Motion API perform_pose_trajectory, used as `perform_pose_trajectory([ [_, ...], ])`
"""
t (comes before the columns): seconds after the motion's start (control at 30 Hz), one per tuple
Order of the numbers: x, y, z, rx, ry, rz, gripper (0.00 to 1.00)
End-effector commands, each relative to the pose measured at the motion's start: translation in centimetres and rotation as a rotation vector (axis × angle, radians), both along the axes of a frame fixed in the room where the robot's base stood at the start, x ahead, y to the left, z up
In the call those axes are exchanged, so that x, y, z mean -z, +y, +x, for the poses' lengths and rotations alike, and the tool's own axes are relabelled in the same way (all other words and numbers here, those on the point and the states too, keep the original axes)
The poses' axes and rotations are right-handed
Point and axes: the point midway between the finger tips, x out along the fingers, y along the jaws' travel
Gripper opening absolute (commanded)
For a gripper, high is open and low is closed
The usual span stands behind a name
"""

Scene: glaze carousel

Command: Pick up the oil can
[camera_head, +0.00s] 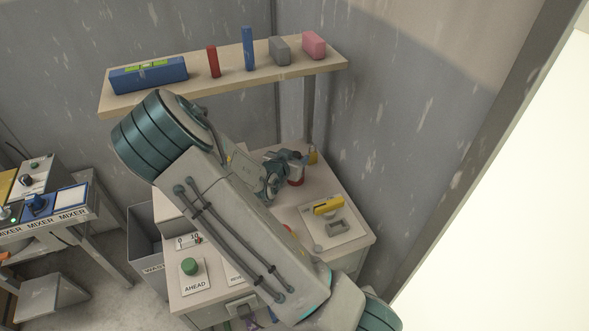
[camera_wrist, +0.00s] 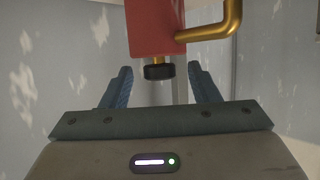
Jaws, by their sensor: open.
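The oil can, a red body (camera_wrist: 155,28) with a bent brass spout (camera_wrist: 232,22) and a black cap (camera_wrist: 159,71) on a short brass neck, shows at the top of the wrist view, cut off by the frame edge. My gripper (camera_wrist: 160,77) is open, with one blue finger on each side of the cap. I see gaps between cap and fingers, and no contact. In the head view a bit of red (camera_head: 296,182) shows beneath my gripper (camera_head: 298,161) at the back of the bench; my arm and gripper hide most of it.
The bench (camera_head: 352,215) carries a yellow handle (camera_head: 328,205), a small grey tray (camera_head: 338,228) and a green button (camera_head: 190,266) marked AHEAD. A wooden shelf (camera_head: 225,80) with several blocks hangs above. Walls stand close behind and right. A mixer panel (camera_head: 45,218) is at left.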

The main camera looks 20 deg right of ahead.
Motion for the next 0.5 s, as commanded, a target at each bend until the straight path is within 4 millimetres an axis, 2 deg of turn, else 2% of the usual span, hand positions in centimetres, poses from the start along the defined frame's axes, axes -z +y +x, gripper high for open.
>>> perform_pose_trajectory([
  [0.1, 0.41, -0.91, 0.81, 0.002, 0.0, -0.001, 0.55],
  [0.4, 0.61, -1.04, 1.1, -0.001, -0.001, 0.001, 0.55],
  [0.5, 0.6, -1.03, 1.09, -0.001, -0.001, 0.001, 0.27],
])
